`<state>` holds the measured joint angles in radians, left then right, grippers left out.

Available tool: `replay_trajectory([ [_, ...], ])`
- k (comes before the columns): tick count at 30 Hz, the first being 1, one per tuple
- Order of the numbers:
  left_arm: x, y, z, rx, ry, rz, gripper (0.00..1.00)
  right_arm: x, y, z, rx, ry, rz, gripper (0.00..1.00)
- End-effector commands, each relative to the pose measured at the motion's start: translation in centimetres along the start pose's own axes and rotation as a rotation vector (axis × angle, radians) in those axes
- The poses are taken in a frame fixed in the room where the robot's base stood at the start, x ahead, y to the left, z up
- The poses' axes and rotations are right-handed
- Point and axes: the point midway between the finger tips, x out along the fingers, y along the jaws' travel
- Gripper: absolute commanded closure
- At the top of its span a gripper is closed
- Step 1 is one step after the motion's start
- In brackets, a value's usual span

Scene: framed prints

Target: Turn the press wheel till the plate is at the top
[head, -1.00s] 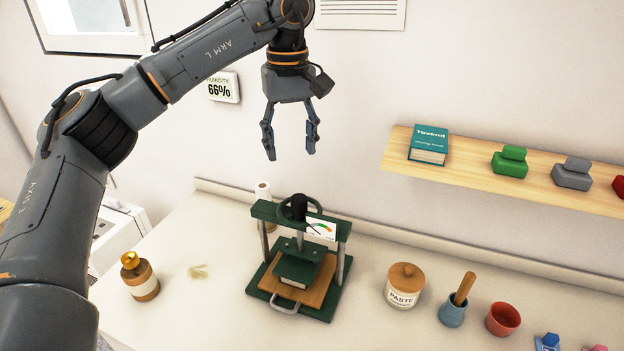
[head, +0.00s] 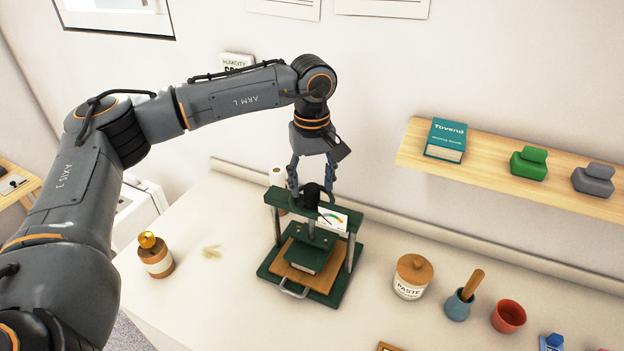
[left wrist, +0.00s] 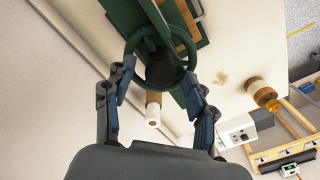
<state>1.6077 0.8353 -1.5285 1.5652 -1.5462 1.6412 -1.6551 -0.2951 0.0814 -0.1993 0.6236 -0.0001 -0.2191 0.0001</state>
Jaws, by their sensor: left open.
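The green press (head: 345,256) stands on the worktop. Its wheel (head: 313,194), with a dark hub, sits on top of the crossbeam. The green press plate (head: 318,239) is low, close over a green book (head: 305,260) on a wooden board; I cannot tell whether they touch. My left gripper (head: 311,189) points down at the wheel with its fingers apart, one on each side. In the left wrist view, the wheel's rim and hub (left wrist: 162,68) lie between the open fingers of the gripper (left wrist: 158,74). Contact is unclear. My right gripper is out of view.
A gauge card (head: 333,220) is at the press's crossbeam. A brown bottle (head: 156,257) is left, a paste jar (head: 411,277) right.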

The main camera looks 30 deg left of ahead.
Motion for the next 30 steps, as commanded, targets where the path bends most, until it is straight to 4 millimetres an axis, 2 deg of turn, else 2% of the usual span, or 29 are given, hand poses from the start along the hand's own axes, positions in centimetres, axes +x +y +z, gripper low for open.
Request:
replay_trajectory([
  [4,0.9,0.0,0.0,0.0,-0.001,0.0,0.44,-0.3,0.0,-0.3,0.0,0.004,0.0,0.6],
  [12,1.0,0.0,0.0,0.0,0.0,0.001,0.44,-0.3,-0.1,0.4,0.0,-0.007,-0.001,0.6],
  [14,1.0,0.0,0.0,0.0,0.0,0.001,0.54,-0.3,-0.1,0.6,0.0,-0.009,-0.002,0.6],
  [20,1.0,0.0,0.0,0.0,0.0,0.001,0.95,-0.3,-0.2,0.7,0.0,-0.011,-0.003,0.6],
  [21,1.0,0.0,0.0,0.0,0.0,0.001,0.99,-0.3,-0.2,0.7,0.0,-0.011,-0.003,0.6],
  [30,1.1,0.0,0.0,-0.033,0.0,0.0,0.99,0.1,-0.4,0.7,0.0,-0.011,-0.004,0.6],
])
